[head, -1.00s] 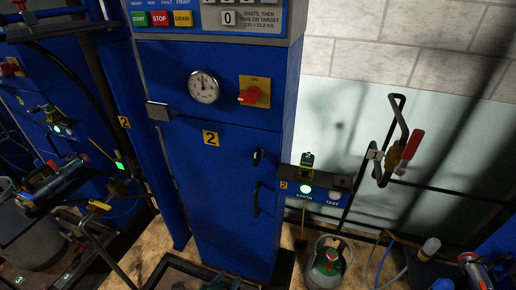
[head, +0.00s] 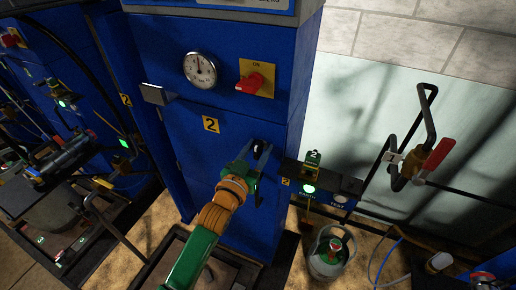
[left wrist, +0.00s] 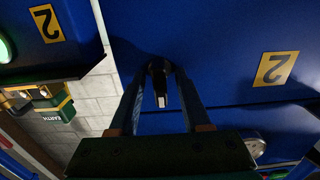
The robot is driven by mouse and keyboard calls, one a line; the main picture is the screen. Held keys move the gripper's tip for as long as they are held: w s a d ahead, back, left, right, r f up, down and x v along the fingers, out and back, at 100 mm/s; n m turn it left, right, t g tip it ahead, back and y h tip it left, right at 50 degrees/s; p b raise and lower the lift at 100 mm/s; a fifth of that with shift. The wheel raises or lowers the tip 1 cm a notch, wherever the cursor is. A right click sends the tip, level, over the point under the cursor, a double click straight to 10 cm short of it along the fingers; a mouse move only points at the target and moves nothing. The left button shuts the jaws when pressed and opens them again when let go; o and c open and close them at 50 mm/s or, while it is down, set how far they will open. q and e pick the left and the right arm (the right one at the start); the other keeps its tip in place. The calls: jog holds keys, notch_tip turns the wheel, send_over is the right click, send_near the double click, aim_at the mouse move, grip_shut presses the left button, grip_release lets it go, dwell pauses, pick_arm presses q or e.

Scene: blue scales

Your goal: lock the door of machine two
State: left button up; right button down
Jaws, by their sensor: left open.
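Machine two is a blue cabinet with a yellow "2" label (head: 211,124) on its door. A small black latch knob (head: 259,146) sits at the door's right side; it also shows in the left wrist view (left wrist: 158,82). My left gripper (head: 262,155) is at the knob, pointing towards the door. In the left wrist view its two fingers (left wrist: 163,70) are open, with the knob between them. I cannot tell whether they touch it. The gripper and arm hide most of the door handle below. My right gripper is not in view.
A gauge (head: 200,70) and a red rotary switch (head: 249,83) are above the door. An earth/test box (head: 322,187) with a green light sticks out to the right. A gas cylinder (head: 328,254) stands on the floor, and a red-handled valve (head: 433,160) is at far right.

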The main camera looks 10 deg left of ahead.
pick_arm(q)
jog(key=shift+s+r, duration=0.1)
jog(key=shift+s, duration=0.05)
jog(key=shift+c, duration=1.1)
grip_shut()
